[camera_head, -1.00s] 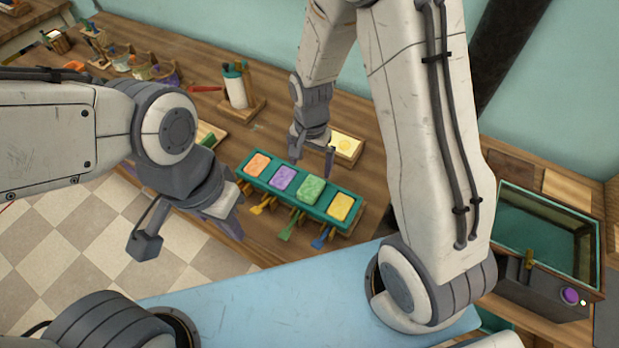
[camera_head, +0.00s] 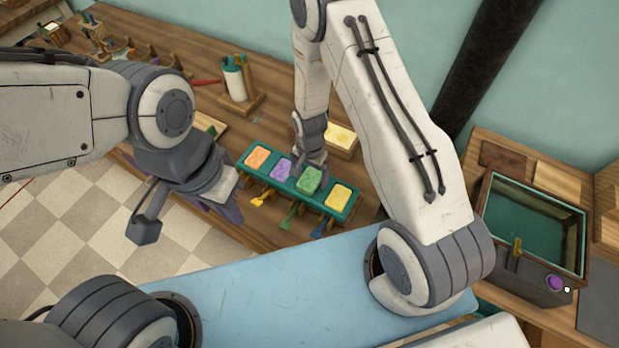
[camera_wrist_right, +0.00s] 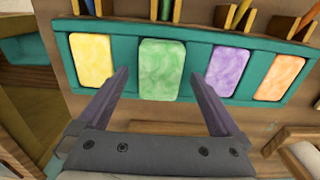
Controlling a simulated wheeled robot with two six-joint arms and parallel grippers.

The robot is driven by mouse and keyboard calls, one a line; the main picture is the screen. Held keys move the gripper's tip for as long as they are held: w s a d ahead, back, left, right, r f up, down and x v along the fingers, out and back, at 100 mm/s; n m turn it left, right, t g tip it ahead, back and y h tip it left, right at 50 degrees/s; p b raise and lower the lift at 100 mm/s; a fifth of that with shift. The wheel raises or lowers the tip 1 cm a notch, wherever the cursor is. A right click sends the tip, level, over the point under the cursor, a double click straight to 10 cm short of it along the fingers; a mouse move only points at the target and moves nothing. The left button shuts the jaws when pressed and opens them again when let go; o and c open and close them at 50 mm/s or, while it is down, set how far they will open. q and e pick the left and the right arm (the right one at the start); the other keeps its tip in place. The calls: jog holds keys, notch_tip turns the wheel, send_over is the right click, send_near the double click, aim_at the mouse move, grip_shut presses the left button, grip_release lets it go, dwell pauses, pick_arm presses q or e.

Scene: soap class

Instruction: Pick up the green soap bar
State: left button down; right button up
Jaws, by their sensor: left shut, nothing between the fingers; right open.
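The green soap bar (camera_head: 309,181) sits in its slot in a teal tray (camera_head: 331,207), between the purple bar (camera_head: 281,170) and the yellow bar (camera_head: 338,196). An orange bar (camera_head: 257,158) is at the tray's left end. My right gripper (camera_head: 308,162) is just above the green bar. In the right wrist view the green soap bar (camera_wrist_right: 161,68) lies ahead, between the two open fingers of my right gripper (camera_wrist_right: 163,82), which hold nothing. I cannot tell whether they touch it. My left gripper (camera_head: 232,212) is shut and empty, left of the tray.
A yellow block on a wooden stand (camera_head: 341,139) and a cup holder (camera_head: 235,80) stand behind. A glass-topped tank (camera_head: 530,240) is at the right.

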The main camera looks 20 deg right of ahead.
jog(key=shift+f, duration=0.35)
jog(key=c, duration=1.5)
jog(key=shift+r, duration=0.1)
